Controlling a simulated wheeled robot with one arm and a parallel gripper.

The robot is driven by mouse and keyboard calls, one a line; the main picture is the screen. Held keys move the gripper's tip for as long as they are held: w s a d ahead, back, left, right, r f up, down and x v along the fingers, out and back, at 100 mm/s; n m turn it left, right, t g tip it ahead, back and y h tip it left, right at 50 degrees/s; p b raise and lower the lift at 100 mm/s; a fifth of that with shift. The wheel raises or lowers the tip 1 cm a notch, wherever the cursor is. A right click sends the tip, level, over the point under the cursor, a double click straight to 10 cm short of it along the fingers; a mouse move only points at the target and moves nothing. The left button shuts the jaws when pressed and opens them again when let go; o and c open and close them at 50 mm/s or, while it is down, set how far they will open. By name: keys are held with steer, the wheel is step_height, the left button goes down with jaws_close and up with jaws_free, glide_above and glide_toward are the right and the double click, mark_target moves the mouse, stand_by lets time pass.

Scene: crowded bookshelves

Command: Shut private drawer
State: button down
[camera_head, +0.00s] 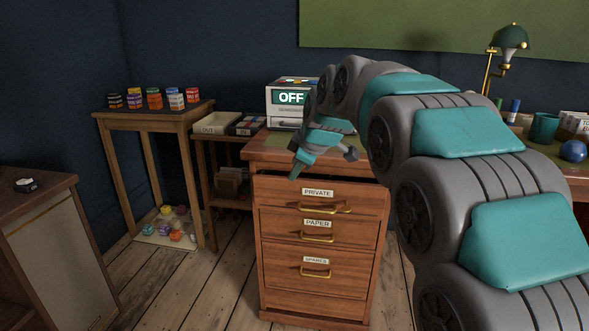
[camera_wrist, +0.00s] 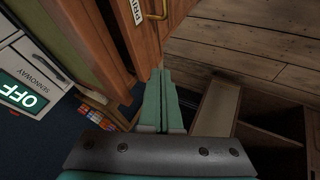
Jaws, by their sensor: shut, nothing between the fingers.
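The private drawer (camera_head: 280,190) is the top drawer of the wooden pedestal, with a white label and a brass handle (camera_head: 325,208). Its front stands a little forward of the desk body, with a dark gap behind its top edge. In the wrist view, the private drawer (camera_wrist: 150,35) shows at the top with part of its label and handle. My gripper (camera_head: 295,174) points down near the upper left part of the drawer front. Its teal fingers (camera_wrist: 160,75) are together and empty. I cannot tell whether the tips touch the drawer.
The paper drawer (camera_head: 285,228) and another labelled drawer (camera_head: 285,270) below look closed. A white box reading OFF (camera_head: 291,98) stands on the desk behind my arm. A low shelf with trays (camera_head: 218,123) is at the left. The wooden floor in front is clear.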

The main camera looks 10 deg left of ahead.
mark_target(285, 187)
steer(key=x, duration=0.3)
steer(key=w+x, duration=0.1)
steer(key=x, duration=0.5)
steer(key=shift+w+d+r+p, duration=0.25)
steer(key=shift+w+r+p, duration=0.1)
steer(key=shift+r+p, duration=0.1)
steer(key=shift+w, duration=0.8)
steer(key=shift+w, duration=0.1)
steer(key=shift+w+d+b, duration=0.1)
steer(key=shift+w+b, duration=0.2)
steer(key=shift+w, duration=0.95)
steer(key=shift+s, duration=0.1)
